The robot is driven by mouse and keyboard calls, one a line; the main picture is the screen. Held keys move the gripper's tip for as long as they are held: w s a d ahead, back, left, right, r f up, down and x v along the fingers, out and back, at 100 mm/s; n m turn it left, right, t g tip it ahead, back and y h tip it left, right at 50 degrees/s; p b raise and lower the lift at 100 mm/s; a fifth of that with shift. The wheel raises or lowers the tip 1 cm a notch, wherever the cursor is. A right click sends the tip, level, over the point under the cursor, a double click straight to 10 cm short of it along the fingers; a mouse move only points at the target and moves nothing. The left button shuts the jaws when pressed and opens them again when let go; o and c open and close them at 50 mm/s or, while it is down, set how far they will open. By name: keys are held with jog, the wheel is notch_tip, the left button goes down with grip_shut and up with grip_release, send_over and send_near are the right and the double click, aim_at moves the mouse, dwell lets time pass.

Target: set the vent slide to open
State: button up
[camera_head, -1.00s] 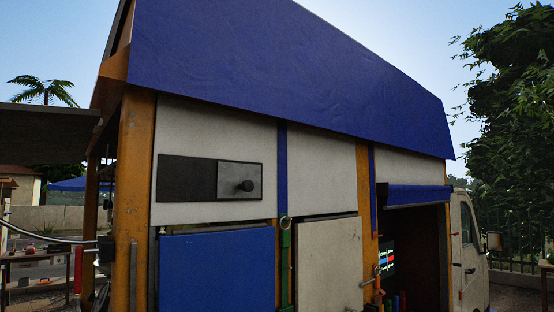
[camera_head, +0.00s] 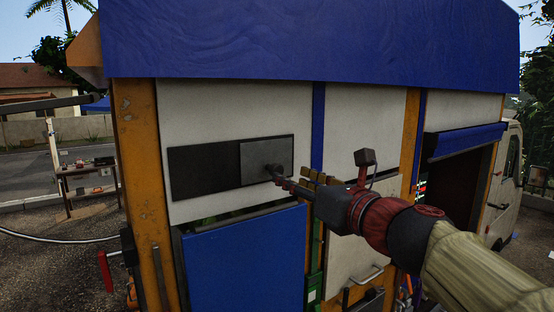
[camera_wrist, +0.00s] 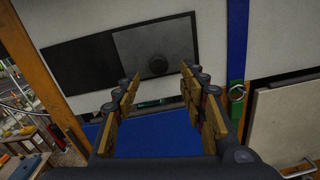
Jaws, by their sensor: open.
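The vent slide is a grey plate (camera_head: 255,160) with a round dark knob (camera_head: 273,169), set at the right end of a black panel (camera_head: 204,172) on the truck's white side wall. My gripper (camera_head: 285,177) comes in from the right, with its fingertips close to the knob in the head view; I cannot tell if they touch it. In the wrist view my gripper (camera_wrist: 162,82) is open, its two fingers apart. The knob (camera_wrist: 156,65) shows ahead, between and just beyond the fingertips. The grey plate (camera_wrist: 145,43) covers the right part of the panel.
A blue door (camera_head: 245,262) lies below the panel, with a narrow gap above it. A blue awning (camera_head: 310,40) overhangs the wall. An orange post (camera_head: 145,180) stands at the left and a blue strip (camera_head: 318,130) at the right. A pale door (camera_head: 352,250) is under my arm.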

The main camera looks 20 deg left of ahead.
aim_at(278, 171)
jog(key=x, duration=0.7)
jog(key=shift+a+p, duration=0.2)
jog(key=shift+p, duration=0.2)
grip_shut()
dwell(0.6)
